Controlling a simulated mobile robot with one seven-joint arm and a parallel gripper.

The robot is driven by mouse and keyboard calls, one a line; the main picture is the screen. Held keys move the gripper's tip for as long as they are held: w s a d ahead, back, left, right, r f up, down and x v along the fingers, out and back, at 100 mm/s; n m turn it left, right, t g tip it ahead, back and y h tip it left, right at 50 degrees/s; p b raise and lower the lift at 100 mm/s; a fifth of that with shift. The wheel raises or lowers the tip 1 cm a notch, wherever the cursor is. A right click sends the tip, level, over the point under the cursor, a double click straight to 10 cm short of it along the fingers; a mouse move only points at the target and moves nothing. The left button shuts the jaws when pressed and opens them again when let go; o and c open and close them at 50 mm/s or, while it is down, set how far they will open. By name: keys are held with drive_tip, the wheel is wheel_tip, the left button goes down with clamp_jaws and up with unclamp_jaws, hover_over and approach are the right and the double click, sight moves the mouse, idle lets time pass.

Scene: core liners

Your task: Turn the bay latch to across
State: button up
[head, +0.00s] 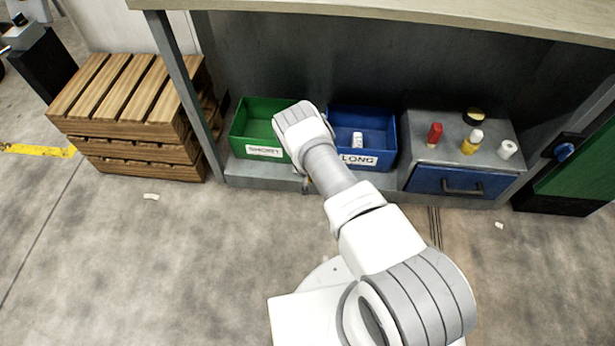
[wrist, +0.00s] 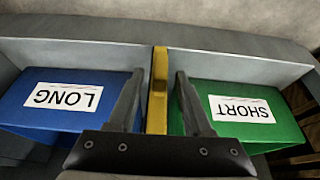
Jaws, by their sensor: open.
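The bay latch looks to be the yellow bar (wrist: 158,90) in the wrist view, at the gap between the blue and green bins. It runs up and down the picture there, not across. My gripper (wrist: 159,76) is open, one dark finger on each side of the bar. I cannot tell whether either finger touches it. In the head view my arm hides nearly all of the latch and the fingers.
The green SHORT bin (head: 244,133) and the blue LONG bin (head: 390,142) flank my gripper. A white liner (head: 357,139) lies in the blue bin. A grey drawer cabinet (head: 410,160) holds small bottles at right. Wooden pallets (head: 125,100) stand at left. A worktop (head: 400,15) overhangs the bins.

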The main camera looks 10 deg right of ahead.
drive_tip(key=shift+f, duration=0.1)
clamp_jaws()
idle(1.4)
